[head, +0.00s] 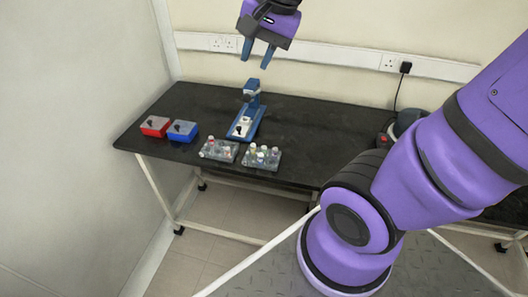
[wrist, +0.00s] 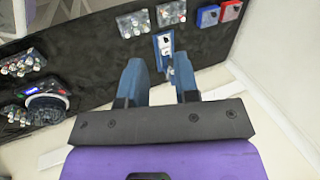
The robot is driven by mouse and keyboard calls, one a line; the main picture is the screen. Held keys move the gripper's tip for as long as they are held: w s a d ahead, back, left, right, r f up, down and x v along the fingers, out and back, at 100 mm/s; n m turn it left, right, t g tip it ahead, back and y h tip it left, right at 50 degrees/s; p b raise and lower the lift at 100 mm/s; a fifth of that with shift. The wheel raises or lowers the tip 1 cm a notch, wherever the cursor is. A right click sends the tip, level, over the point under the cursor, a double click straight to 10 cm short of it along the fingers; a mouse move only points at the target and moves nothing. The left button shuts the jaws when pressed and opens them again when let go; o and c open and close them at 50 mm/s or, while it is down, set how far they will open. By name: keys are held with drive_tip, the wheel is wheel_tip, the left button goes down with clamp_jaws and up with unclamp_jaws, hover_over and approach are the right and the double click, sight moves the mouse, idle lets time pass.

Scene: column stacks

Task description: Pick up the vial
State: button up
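Several small vials with pale, red and yellow tops stand in two grey racks near the bench's front edge, the left rack (head: 219,151) and the right rack (head: 261,158). I cannot tell which vial is the task's one. Both racks also show at the top of the wrist view, one (wrist: 133,24) left of the other (wrist: 171,13). My gripper (head: 256,58) is open and empty, high above the back of the bench, well apart from the racks. In the wrist view its two blue fingers (wrist: 158,64) stand apart with nothing between them.
A blue stand (head: 246,122) stands behind the racks, below my gripper. A red box (head: 155,126) and a blue box (head: 183,131) sit at the left of the black bench (head: 310,122). More racks (wrist: 22,63) and a round device (wrist: 46,103) show in the wrist view.

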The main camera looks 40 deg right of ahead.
drive_tip(key=w+d+f+m+y, duration=0.1)
drive_tip(key=w+f+m, duration=0.5)
drive_tip(key=m, duration=0.2)
drive_tip(key=m+g+h, duration=0.3)
drive_tip(key=m, duration=2.3)
hover_over(264, 147)
wheel_tip(264, 147, down, 26)
drive_tip(key=f, duration=0.1)
wheel_tip(264, 147, down, 10)
drive_tip(key=shift+f, duration=0.1)
clamp_jaws()
